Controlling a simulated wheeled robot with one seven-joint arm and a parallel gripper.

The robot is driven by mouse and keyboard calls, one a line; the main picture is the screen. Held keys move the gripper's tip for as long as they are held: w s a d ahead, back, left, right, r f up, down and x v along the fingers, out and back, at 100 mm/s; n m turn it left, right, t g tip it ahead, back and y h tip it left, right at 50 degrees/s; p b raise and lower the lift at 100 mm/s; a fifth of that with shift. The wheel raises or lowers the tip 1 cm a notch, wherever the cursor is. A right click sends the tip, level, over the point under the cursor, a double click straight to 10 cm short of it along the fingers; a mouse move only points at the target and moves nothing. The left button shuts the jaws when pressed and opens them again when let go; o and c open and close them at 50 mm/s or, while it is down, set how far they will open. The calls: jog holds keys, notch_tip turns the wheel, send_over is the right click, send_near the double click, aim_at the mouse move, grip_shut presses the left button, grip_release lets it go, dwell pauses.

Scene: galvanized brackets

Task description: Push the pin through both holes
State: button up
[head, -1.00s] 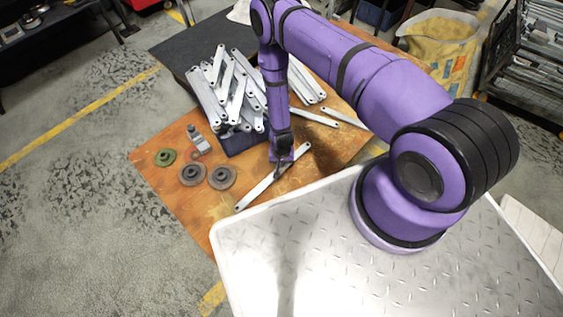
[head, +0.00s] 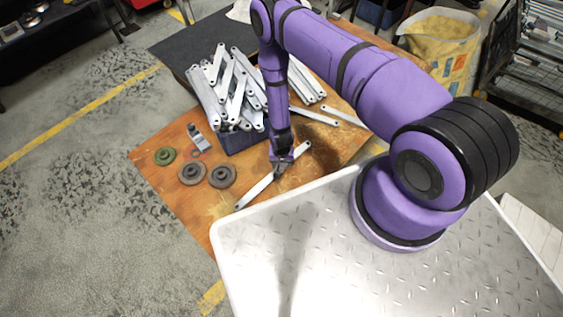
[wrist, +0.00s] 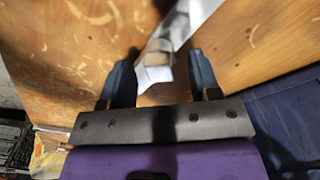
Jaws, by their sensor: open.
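A pale galvanized bracket (head: 256,190) lies flat on the brown table, with small dark marks like holes near its ends. It also shows in the wrist view (wrist: 193,18). My gripper (head: 280,169) is over the middle of this bracket. In the wrist view my gripper (wrist: 160,74) has its two dark fingers apart, one on each side of the bracket. A small tan and white patch shows between the fingers; I cannot tell whether it is a separate part or the bracket's surface. I cannot make out a pin or two lined-up holes.
A dark blue bin (head: 243,143) heaped with brackets stands behind my gripper. More loose brackets (head: 313,117) lie to its right. Two grey discs (head: 222,175), a green disc (head: 165,156) and a small grey bottle-like item (head: 196,136) lie left. The front table area is clear.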

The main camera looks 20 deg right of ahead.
jog(key=shift+r, duration=0.1)
notch_tip(320, 180, up, 11)
jog(key=shift+f, duration=0.2)
jog(key=shift+r, duration=0.1)
dwell(0.7)
